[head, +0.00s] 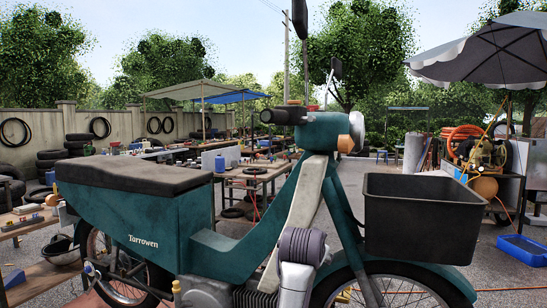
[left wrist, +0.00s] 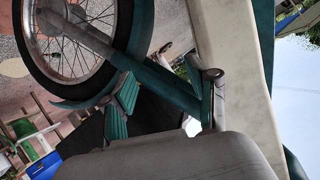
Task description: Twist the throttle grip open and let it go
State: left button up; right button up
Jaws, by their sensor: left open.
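The throttle grip (head: 283,116) is the dark cylinder on the near handlebar end of the teal scooter (head: 330,140), in the upper middle of the head view. Nothing touches it there. A grey and white link of my arm stands below it, in front of the scooter. My left gripper (left wrist: 168,90) shows only in part in the left wrist view, above a grey rounded housing along the bottom edge. It is open and I see nothing held in it. The grip cannot be made out in that view. My right gripper is in neither view.
A black basket (head: 419,218) hangs at the scooter's front, and a dark seat (head: 135,176) is at its rear. A wooden workbench (head: 254,173) stands behind. A compressor cart (head: 488,160) stands under an umbrella (head: 490,50) at right.

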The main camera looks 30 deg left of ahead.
pick_arm(q)
jog(key=s+a+r+t+b, duration=0.1)
jog(key=s+r, duration=0.1)
jog(key=r, duration=0.6)
jog(key=s+a+r+t+b, duration=0.1)
jog(key=s+r+b, duration=0.15)
jog(key=r, duration=0.45)
jog(key=n+t+b, duration=0.2)
jog(key=t+b, duration=0.2)
send_near(274, 116)
jog(key=a, duration=0.1)
jog(key=shift+g+y, duration=0.3)
jog(key=shift+y, duration=0.2)
jog(key=x, duration=0.7)
jog(key=p+x, duration=0.1)
jog(key=x, duration=0.6)
jog(key=shift+r, duration=0.2)
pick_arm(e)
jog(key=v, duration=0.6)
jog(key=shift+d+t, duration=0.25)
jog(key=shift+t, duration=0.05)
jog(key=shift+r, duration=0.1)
pick_arm(q)
jog(key=shift+p, duration=0.3)
grip_shut()
